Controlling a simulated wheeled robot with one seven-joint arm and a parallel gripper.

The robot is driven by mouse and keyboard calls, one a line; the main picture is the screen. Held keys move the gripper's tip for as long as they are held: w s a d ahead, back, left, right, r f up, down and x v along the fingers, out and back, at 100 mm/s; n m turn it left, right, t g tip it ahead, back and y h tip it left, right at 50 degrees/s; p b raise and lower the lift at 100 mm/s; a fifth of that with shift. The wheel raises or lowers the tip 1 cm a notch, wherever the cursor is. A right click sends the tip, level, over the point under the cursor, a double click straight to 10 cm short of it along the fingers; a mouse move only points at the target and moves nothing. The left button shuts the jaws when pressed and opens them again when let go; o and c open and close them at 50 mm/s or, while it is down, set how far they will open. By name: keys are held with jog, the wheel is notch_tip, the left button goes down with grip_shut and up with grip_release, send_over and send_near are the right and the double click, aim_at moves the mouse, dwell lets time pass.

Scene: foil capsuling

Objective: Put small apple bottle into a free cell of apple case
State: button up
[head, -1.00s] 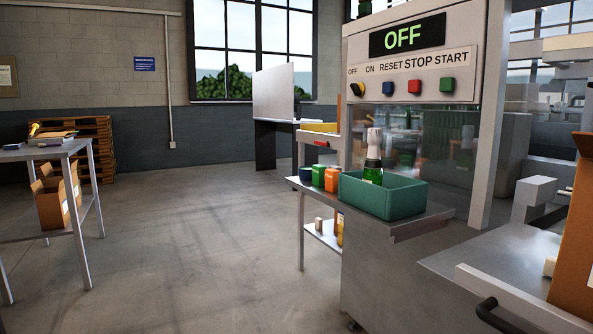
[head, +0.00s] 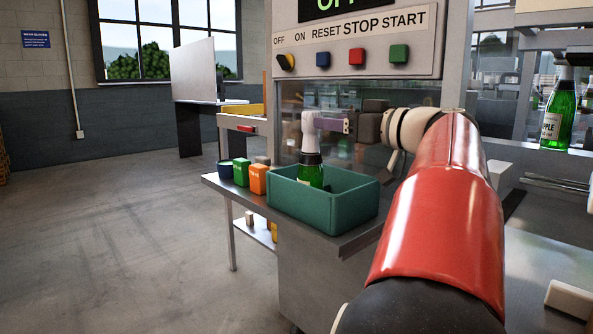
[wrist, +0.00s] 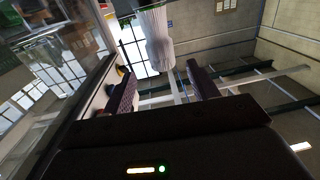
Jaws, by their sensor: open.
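A green bottle (head: 311,173) with a white top (head: 310,132) stands upright in a teal bin (head: 335,208) on the machine's side shelf; its lower part is hidden by the bin wall. My gripper (head: 328,124) is at the height of the white top, just right of it. In the wrist view my gripper (wrist: 159,72) is open, with a pleated white top (wrist: 157,38) between and beyond the fingertips. I cannot tell whether a finger touches it. Another green bottle (head: 559,115), its label partly reading "PPLE", stands at the right. I cannot identify an apple case.
Green (head: 241,172) and orange (head: 258,179) containers and a dark blue cup (head: 225,169) stand left of the bin. The machine panel with its red button (head: 357,55) rises behind.

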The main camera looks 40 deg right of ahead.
aim_at(311, 117)
jog(key=w, duration=0.3)
jog(key=w+a+p, duration=0.1)
jog(key=w, duration=0.2)
jog(key=shift+w+a+r+p, duration=0.1)
jog(key=shift+w+a+p, duration=0.05)
jog(key=shift+w+p, duration=0.2)
jog(key=shift+r, duration=0.1)
grip_shut()
